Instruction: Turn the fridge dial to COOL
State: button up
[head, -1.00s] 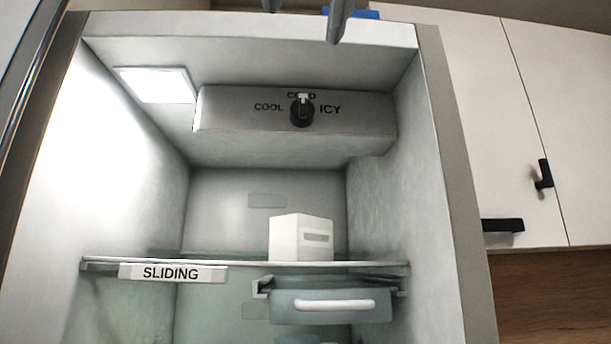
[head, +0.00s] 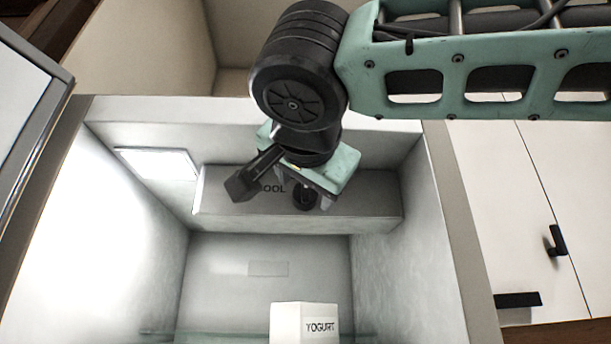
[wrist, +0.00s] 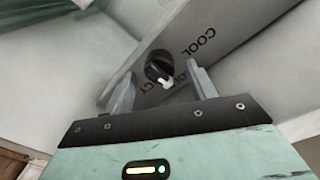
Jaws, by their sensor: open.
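The fridge dial (head: 305,199) is a round black knob on the grey control box (head: 370,208) at the top of the fridge interior. In the head view my gripper partly covers it and its lettering. My gripper (head: 306,192) is open in front of the dial. In the wrist view its fingers (wrist: 160,76) stand on either side of the dial's lower part; contact cannot be told.
A lit lamp panel (head: 158,163) is on the fridge ceiling, left of the box. A white yogurt carton (head: 303,324) stands on the glass shelf (head: 170,333) below. The fridge side walls flank the arm. White cabinets with black handles (head: 557,240) are at the right.

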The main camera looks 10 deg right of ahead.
jog(key=shift+w, duration=0.45)
jog(key=shift+c, duration=0.4)
jog(key=c, duration=0.9)
jog(key=shift+f, duration=0.1)
